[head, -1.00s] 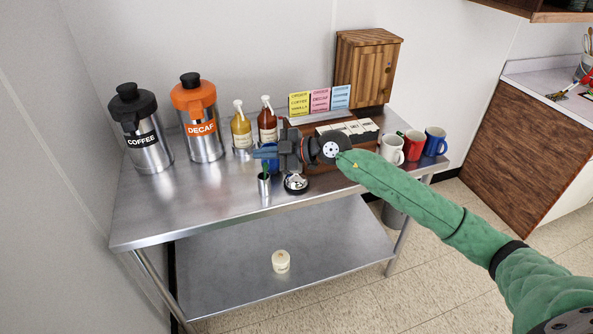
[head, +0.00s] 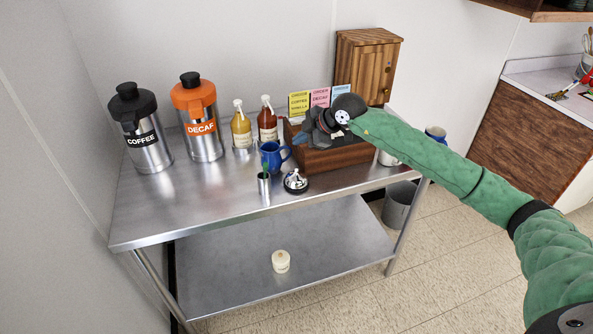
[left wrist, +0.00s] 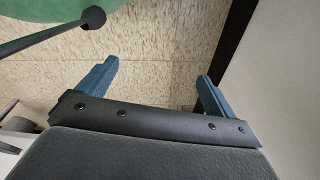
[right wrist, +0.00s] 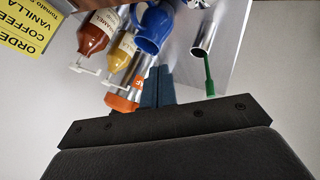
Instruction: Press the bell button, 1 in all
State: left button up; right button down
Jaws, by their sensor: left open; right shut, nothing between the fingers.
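The bell (head: 295,182), a silver dome on a dark base, stands near the front edge of the steel table (head: 165,215). It is in plain sight in the head view, with nothing touching it. My right gripper (head: 302,136) is above and behind the bell, over the wooden box, clear of it. My left gripper (left wrist: 155,85) shows only in the left wrist view, open and empty above the tiled floor.
Close to the bell are a steel cup (head: 264,188) with a green stick and a blue pitcher (head: 272,157). The wooden box (head: 330,160) is behind it. Syrup bottles (head: 241,130) and coffee urns (head: 203,135) stand further left. The table's front left is clear.

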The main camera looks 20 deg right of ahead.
aim_at(296, 170)
notch_tip(296, 170, down, 8)
jog(key=b, duration=0.3)
jog(key=shift+r, duration=0.2)
pick_arm(q)
notch_tip(296, 170, up, 9)
jog(key=w+d, duration=0.2)
jog(key=shift+w+g+b, duration=0.15)
jog(key=shift+g+b, duration=0.15)
jog(key=shift+b, duration=0.05)
pick_arm(e)
jog(key=shift+f, duration=0.35)
dwell(0.8)
pick_arm(q)
jog(key=shift+f, duration=0.1)
pick_arm(e)
jog(key=shift+f, duration=0.1)
jog(key=shift+f, duration=0.25)
pick_arm(q)
jog(key=shift+d+f, duration=0.1)
jog(key=shift+f, duration=0.1)
